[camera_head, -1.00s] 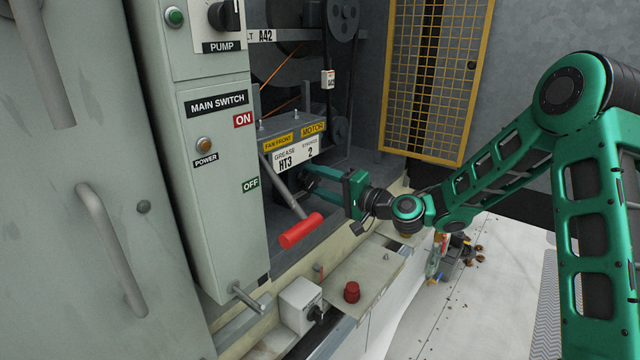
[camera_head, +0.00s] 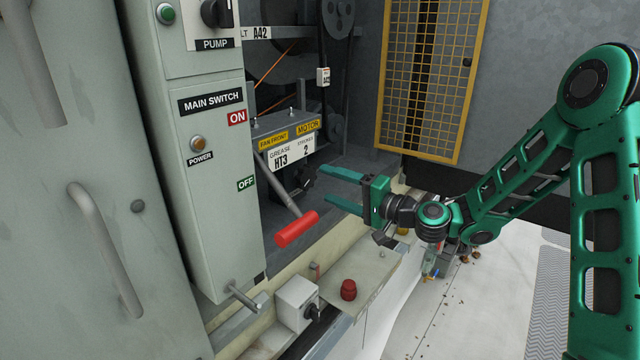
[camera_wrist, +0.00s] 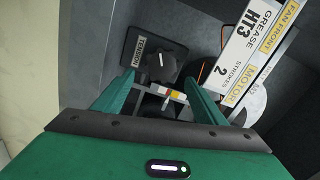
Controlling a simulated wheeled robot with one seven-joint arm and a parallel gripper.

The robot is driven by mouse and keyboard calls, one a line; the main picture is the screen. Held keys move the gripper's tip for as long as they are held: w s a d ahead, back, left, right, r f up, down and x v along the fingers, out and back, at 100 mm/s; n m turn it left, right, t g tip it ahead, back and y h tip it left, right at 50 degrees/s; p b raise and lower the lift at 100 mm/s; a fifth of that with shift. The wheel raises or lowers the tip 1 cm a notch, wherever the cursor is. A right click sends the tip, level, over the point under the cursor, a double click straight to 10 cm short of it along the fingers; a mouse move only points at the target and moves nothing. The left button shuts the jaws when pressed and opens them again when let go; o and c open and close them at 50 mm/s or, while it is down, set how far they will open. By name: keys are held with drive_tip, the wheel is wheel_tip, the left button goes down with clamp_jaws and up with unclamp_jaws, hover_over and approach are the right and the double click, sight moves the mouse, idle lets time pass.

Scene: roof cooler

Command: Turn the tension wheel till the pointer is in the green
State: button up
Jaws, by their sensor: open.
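The tension wheel (camera_wrist: 160,66) is a dark knob with a light mark, beside a plate (camera_wrist: 140,50) lettered TENSION in the wrist view. In the head view the dark wheel (camera_head: 306,178) shows below the grease sign, inside the open compartment. A small scale strip (camera_wrist: 170,94) with red and yellow patches lies just below the wheel in the wrist view. I cannot make out its pointer or any green part. My gripper (camera_head: 326,185) is open and empty, apart from the wheel and to its right. In the wrist view its fingers (camera_wrist: 160,80) point toward the wheel.
A red-handled lever (camera_head: 297,229) sticks out left of my gripper. The main switch cabinet (camera_head: 212,180) stands at the left. A red button (camera_head: 348,290) sits on the ledge below. A yellow mesh guard (camera_head: 428,80) stands behind; the grease sign (camera_head: 288,154) hangs above the wheel.

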drive_tip(key=shift+v, duration=2.2)
drive_tip(key=shift+f, duration=0.1)
drive_tip(key=s+d+f+n+g+h, duration=0.4)
drive_tip(key=s+f+n, duration=0.1)
drive_tip(key=s+f, duration=0.2)
drive_tip(key=s+d+f+g+h, duration=0.25)
drive_tip(key=s+d+h, duration=0.45)
drive_tip(key=d, duration=0.7)
drive_tip(key=s+d+r+m+g+h, duration=0.1)
drive_tip(key=s+d+m, duration=0.1)
drive_tip(key=s+d, duration=0.3)
drive_tip(key=s+d+r+m+g+h, duration=0.1)
drive_tip(key=s+d, duration=0.4)
drive_tip(key=s, duration=0.7)
drive_tip(key=s+d+r+m+g+h, duration=0.1)
drive_tip(key=s+d+r+m+g, duration=0.1)
drive_tip(key=s+d, duration=0.3)
drive_tip(key=s+r+m, duration=0.1)
drive_tip(key=s, duration=0.3)
drive_tip(key=shift+d+g, duration=0.15)
drive_tip(key=shift+g, duration=0.2)
drive_tip(key=shift+w+r, duration=0.1)
